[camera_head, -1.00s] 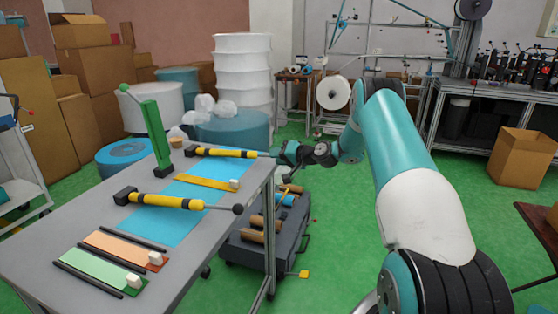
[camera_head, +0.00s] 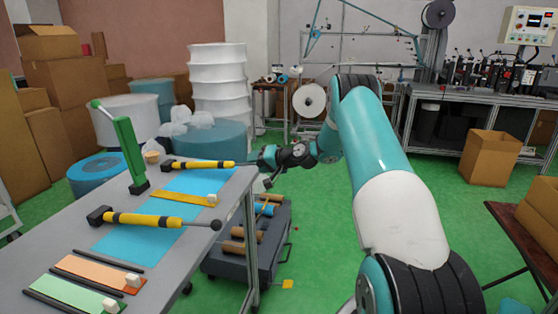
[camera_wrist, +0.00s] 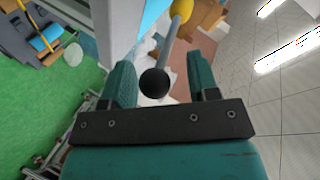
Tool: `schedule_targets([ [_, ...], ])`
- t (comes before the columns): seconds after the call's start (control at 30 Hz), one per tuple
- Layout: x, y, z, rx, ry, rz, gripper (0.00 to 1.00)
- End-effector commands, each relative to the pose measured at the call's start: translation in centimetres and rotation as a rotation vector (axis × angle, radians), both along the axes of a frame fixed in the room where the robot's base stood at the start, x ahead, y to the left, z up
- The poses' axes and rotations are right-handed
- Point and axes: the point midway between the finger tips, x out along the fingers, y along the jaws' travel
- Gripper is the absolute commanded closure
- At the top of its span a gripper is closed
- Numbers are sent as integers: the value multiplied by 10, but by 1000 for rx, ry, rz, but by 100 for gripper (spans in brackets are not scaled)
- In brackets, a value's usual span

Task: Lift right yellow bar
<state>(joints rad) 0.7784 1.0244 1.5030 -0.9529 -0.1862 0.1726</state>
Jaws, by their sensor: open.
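Two yellow bars with black bands lie on the grey table. The far bar (camera_head: 203,164) has a black block at its left end, and its right rod end reaches my gripper (camera_head: 262,160). The near bar (camera_head: 145,219) ends in a dark ball on a grey rod at the right. In the wrist view my gripper (camera_wrist: 165,82) is open, with the grey rod and black ball (camera_wrist: 154,83) of a yellow bar (camera_wrist: 181,9) between its teal fingers. The ball appears nearer the left finger; contact cannot be told.
The table (camera_head: 55,237) bears a blue sheet (camera_head: 130,244), a green upright lever (camera_head: 128,150), a yellow strip (camera_head: 183,198), and orange and green strips with white blocks. A dark cart (camera_head: 245,262) with rolls stands below the table's right edge.

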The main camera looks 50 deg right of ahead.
Motion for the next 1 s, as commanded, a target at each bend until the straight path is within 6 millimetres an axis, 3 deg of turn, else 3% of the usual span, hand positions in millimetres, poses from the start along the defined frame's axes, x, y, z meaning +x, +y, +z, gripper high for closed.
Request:
schedule_targets([
  [0.4,-93,-26,36,0,-2,-7,45],
  [0.6,-128,-35,51,-2,-2,-7,45],
  [0.8,-144,-38,58,-1,-2,-4,45],
  [1.0,-146,-38,58,0,-2,-2,45],
])
